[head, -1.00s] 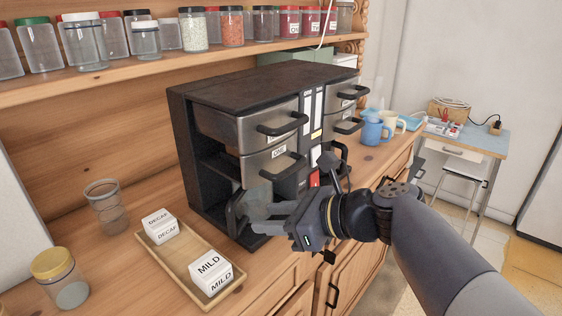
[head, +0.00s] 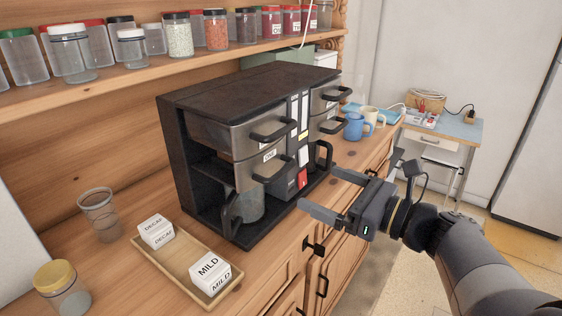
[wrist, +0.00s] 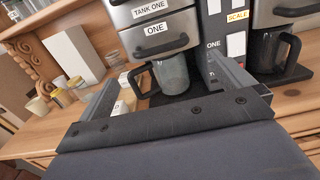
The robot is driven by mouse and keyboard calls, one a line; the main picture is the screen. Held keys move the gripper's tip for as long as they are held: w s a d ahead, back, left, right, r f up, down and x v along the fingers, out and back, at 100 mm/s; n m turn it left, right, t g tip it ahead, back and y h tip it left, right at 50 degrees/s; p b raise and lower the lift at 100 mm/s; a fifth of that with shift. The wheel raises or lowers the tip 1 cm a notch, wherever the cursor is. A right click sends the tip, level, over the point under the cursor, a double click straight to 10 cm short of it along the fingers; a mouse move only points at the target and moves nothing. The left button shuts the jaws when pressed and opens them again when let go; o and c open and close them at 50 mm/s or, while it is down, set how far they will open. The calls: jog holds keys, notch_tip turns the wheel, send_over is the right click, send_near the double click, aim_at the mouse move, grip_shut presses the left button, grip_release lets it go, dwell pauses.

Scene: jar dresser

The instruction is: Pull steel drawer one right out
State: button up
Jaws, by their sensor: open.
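Steel drawer one (head: 262,164) is the lower steel front labelled ONE, with a black bar handle, on the left side of the dark coffee unit (head: 245,88). It looks shut in the head view. The wrist view shows its front (wrist: 156,32) and handle (wrist: 162,47) ahead, beneath the TANK ONE front (wrist: 150,8). My gripper (head: 319,189) is open and empty, in front of the unit and right of drawer one's handle, apart from it. In the wrist view its fingers (wrist: 163,75) spread below the drawer handle, around the view of a glass pot.
The glass pot (head: 248,206) stands under drawer one, its dark handle outward. A second pot stands right (wrist: 272,52). A wooden tray (head: 180,262) with DECAF and MILD blocks lies at front left. Blue and cream mugs stand right. Floor beyond the counter is open.

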aim_at(283, 169)
jog(key=p+x, duration=0.1)
jog(key=x, duration=0.9)
jog(key=shift+w+a+p, duration=0.2)
jog(key=shift+p, duration=0.15)
jog(key=shift+c, duration=0.6)
